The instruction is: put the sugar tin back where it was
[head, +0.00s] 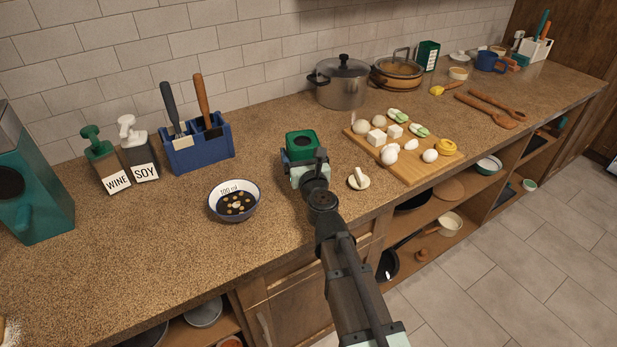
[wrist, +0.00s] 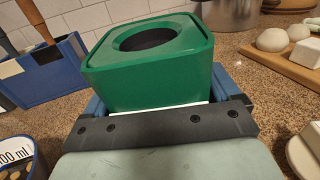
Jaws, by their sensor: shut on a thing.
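My gripper (head: 305,168) is shut on a green tin (head: 301,144), which also fills the middle of the wrist view (wrist: 152,60). The tin is square with rounded edges and a round open top; its inside is dark. No label shows on the sides I see, so I cannot read whether it says sugar. It is upright, above or on the counter; I cannot tell whether its base touches. A small round cream lid with a knob (head: 358,179) lies on the counter to its right. Another green tin with white lettering (head: 428,56) stands at the back, beside the pots.
A white bowl marked 100 ml (head: 234,201) holds small pieces, left of my gripper. A blue utensil holder (head: 196,148) and WINE and SOY bottles (head: 138,150) stand further left. A board with food (head: 436,168) is right; a steel pot (head: 341,84) stands behind.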

